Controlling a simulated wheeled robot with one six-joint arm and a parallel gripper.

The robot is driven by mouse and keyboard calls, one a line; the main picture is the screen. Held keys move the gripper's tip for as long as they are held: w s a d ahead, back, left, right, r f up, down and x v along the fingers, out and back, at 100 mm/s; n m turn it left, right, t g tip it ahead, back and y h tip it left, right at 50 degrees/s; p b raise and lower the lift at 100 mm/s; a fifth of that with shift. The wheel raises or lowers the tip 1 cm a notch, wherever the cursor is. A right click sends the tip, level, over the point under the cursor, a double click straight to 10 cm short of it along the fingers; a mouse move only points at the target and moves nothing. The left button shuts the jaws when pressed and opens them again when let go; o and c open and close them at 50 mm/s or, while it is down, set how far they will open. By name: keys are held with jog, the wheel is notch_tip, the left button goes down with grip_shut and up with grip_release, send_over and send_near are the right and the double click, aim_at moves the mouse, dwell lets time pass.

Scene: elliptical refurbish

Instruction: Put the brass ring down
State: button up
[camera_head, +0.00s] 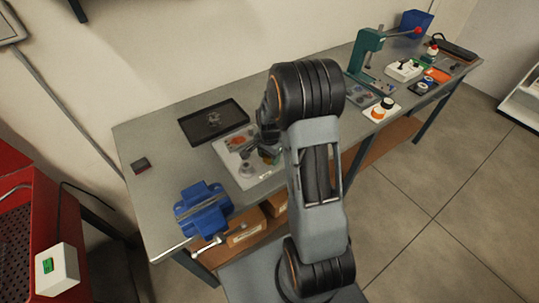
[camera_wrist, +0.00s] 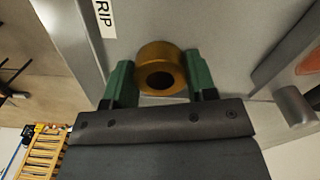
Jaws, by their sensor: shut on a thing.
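The brass ring (camera_wrist: 160,53) sits between the two green fingers of my gripper (camera_wrist: 161,80) in the wrist view, its dark hole facing the camera. The gripper is shut on it. Behind the ring is a pale grey surface with a white label (camera_wrist: 104,18) reading "RIP", cut off by the frame. I cannot tell whether the ring touches this surface. In the head view my gripper (camera_head: 267,152) is over the light grey tray (camera_head: 228,152) on the workbench; my arm partly hides it, and the ring is not clear there.
On the bench (camera_head: 160,195) are a black tray (camera_head: 190,127) behind, a blue vise (camera_head: 203,205) at the front left and a small dark block (camera_head: 141,165). A green press (camera_head: 366,50) stands farther right. A grey cylinder (camera_wrist: 296,108) is right of my gripper.

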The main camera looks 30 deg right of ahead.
aim_at(268, 157)
jog(key=shift+f, duration=0.15)
jog(key=o, duration=1.1)
notch_tip(268, 157, up, 13)
jog(key=s+a+r+n+t, duration=0.1)
jog(key=s+a+r+n, duration=0.1)
jog(key=s+a+n, duration=0.1)
jog(key=s+a+r+n+t, duration=0.2)
jog(key=s+a+r+n, duration=0.1)
jog(key=s+n, duration=0.3)
jog(key=s+a+r+n+t+b, duration=0.1)
jog(key=s+a+r+n, duration=0.1)
jog(key=s+a+n, duration=0.2)
jog(key=shift+s+r, duration=0.2)
jog(key=shift+s, duration=0.35)
jog(key=shift+s+r, duration=0.15)
jog(key=shift+s, duration=0.35)
jog(key=shift+d, duration=0.1)
